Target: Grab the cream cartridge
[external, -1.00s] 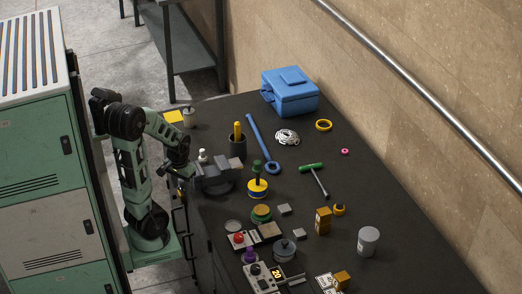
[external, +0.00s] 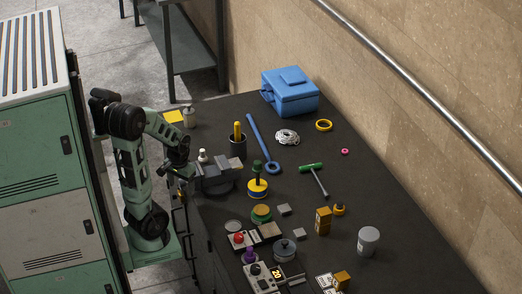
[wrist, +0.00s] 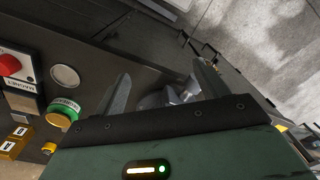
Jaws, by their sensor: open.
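A small pale, cream-white piece (external: 203,156) stands upright by the grey vise (external: 218,184) at the table's left edge; it may be the cream cartridge, but it is too small to be sure. My gripper (external: 186,172) is at the table's left edge, just left of the vise and apart from the pale piece. In the wrist view my gripper (wrist: 161,86) has its two fingers spread wide. Grey metal parts (wrist: 178,95) show beyond and between them, and no cream cartridge can be made out there.
A dark cup with a yellow item (external: 238,146) stands behind the vise. A blue toolbox (external: 291,92) is at the back.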

